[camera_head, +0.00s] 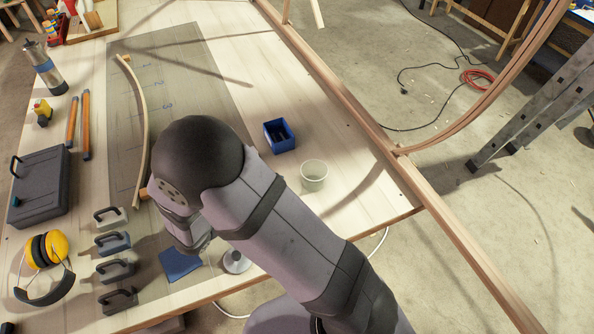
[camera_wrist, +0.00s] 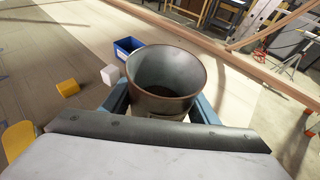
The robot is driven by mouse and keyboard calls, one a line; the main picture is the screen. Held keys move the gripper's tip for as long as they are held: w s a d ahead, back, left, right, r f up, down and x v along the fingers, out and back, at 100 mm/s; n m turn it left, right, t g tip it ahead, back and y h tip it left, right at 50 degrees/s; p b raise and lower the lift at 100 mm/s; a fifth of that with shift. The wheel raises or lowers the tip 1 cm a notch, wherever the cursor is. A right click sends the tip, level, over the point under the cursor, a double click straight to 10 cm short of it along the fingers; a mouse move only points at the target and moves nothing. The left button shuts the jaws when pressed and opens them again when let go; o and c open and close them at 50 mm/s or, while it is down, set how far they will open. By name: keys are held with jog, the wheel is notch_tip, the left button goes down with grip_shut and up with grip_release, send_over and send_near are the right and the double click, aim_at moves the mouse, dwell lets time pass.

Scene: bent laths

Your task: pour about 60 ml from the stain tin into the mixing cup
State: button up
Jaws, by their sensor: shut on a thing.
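In the wrist view my gripper (camera_wrist: 160,106) is shut on the stain tin (camera_wrist: 166,68), an open round tin with a brownish rim and a grey inner wall. A dark patch shows low inside it; how much liquid there is I cannot tell. The tin's lower part is hidden by my gripper. In the head view my own arm hides the tin and the fingers. The mixing cup (camera_head: 313,176), pale and open-topped, stands upright on the table right of my arm. I cannot make the cup out in the wrist view.
A blue bin (camera_head: 279,136) stands just behind the cup. Clamps (camera_head: 115,243), ear defenders (camera_head: 44,262) and a black case (camera_head: 40,186) lie at the left. A bent lath (camera_head: 140,110) lies on the grey mat (camera_head: 185,60). A long wooden rail (camera_head: 350,110) runs along the right edge.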

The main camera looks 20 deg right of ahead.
jog(key=shift+g, duration=0.4)
jog(key=d, duration=0.5)
jog(key=s+d+p, duration=0.1)
jog(key=d, duration=1)
jog(key=shift+s+d+f+p, duration=0.3)
jog(key=shift+s+d+p, duration=0.1)
jog(key=shift+t, duration=0.4)
jog(key=s+d+f, duration=0.1)
jog(key=s+f, duration=0.1)
jog(key=s+d+f, duration=0.1)
jog(key=d+f, duration=0.1)
jog(key=s+d+f, duration=0.2)
jog(key=shift+s+d+f, duration=0.25)
jog(key=shift+s+f, duration=0.1)
jog(key=shift+f, duration=0.05)
jog(key=shift+s+a+f, duration=0.1)
jog(key=shift+s+f, duration=0.35)
jog(key=shift+f, duration=0.15)
jog(key=shift+w, duration=0.1)
